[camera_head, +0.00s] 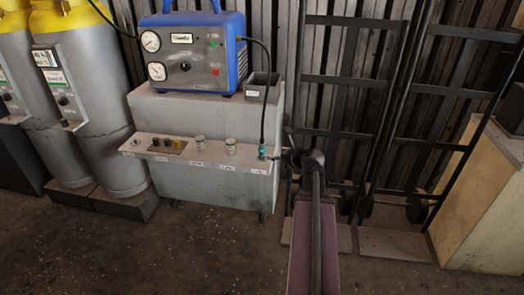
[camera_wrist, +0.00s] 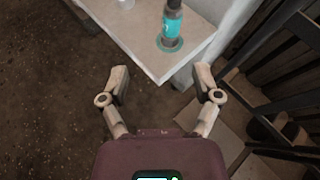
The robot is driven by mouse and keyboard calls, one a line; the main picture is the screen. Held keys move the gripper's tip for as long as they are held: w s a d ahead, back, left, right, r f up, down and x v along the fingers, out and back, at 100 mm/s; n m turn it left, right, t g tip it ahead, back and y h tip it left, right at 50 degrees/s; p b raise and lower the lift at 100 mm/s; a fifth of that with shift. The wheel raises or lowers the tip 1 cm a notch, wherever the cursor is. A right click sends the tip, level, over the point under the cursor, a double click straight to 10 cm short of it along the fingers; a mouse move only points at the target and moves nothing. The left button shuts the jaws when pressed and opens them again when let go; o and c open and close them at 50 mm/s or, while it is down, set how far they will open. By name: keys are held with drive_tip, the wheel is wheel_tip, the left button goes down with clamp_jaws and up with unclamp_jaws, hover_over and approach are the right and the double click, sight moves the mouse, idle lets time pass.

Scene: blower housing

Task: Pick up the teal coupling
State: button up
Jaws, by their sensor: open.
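The teal coupling (camera_head: 262,152) stands upright at the right end of a narrow shelf on the grey cabinet, on the end of a black hose. In the wrist view the coupling (camera_wrist: 172,24) stands near the shelf's corner, with a teal ring around its base. My gripper (camera_wrist: 160,80) is open and empty. Its two fingers are spread apart, short of the shelf corner, with the coupling ahead of them. In the head view my gripper (camera_head: 290,150) is just right of the coupling, and its fingers are hard to make out.
The shelf (camera_head: 240,166) also holds several small jars and fittings. A blue machine (camera_head: 188,55) and a small grey bin (camera_head: 262,85) sit on the cabinet. Black hand trucks (camera_head: 345,80) stand to the right. Grey-and-yellow cylinders (camera_head: 85,90) stand left. The floor in front is clear.

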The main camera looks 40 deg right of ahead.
sight(264, 146)
drive_tip(key=shift+s+d+r+m+h, duration=0.2)
drive_tip(key=shift+d+m, duration=0.1)
drive_tip(key=shift+d, duration=0.1)
drive_tip(key=shift+s+d+r+m+h, duration=0.1)
drive_tip(key=shift+s+d+m, duration=0.05)
drive_tip(key=shift+d+m, duration=0.2)
drive_tip(key=shift+w, duration=0.1)
drive_tip(key=b+x, duration=0.3)
drive_tip(key=x, duration=0.4)
drive_tip(key=shift+w+f, duration=0.25)
drive_tip(key=shift+w, duration=0.45)
drive_tip(key=shift+b+x, duration=1)
drive_tip(key=shift+x, duration=1.65)
drive_tip(key=shift+w+r, duration=0.1)
drive_tip(key=shift+r, duration=0.1)
